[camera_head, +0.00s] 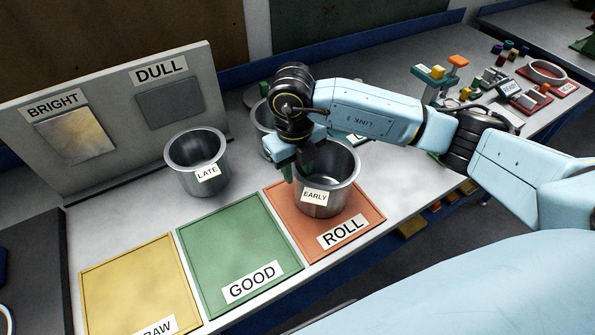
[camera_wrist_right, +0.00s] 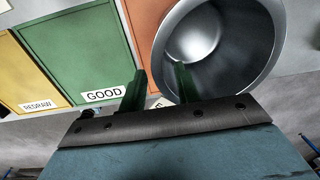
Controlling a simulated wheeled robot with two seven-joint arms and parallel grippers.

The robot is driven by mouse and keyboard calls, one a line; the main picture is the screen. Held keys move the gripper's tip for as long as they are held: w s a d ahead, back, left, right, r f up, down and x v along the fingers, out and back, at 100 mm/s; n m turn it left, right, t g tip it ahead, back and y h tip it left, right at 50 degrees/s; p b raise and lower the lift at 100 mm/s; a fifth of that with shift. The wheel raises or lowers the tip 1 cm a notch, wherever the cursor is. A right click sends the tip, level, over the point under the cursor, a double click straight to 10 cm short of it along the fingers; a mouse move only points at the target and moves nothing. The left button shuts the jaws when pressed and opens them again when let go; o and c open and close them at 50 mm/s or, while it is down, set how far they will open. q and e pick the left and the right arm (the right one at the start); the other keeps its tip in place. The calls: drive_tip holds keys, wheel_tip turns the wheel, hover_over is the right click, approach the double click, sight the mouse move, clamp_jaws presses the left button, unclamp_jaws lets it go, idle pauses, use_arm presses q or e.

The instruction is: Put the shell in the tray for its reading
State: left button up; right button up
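A metal shell labelled EARLY (camera_head: 343,172) stands upright on the red ROLL tray (camera_head: 368,215); it also shows in the right wrist view (camera_wrist_right: 245,45). My right gripper (camera_head: 297,165) is at the shell's left rim. In the right wrist view the gripper's green fingers (camera_wrist_right: 158,88) are apart, one outside the wall and one inside the opening. The green GOOD tray (camera_head: 225,240) and yellow REDRAW tray (camera_head: 130,285) are empty. A shell labelled LATE (camera_head: 190,178) stands behind the GOOD tray. A third shell (camera_head: 262,118) is partly hidden behind my right arm. My left gripper is out of view.
An upright board holds a shiny BRIGHT plate (camera_head: 75,137) and a grey DULL plate (camera_head: 170,103) at the back left. Small blocks and a red READY tray (camera_head: 560,88) are at the far right. The bench between the board and the trays is mostly clear.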

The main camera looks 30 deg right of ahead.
wheel_tip(320, 180, up, 10)
drive_tip(key=b, duration=0.1)
drive_tip(key=shift+a, duration=0.25)
idle(0.4)
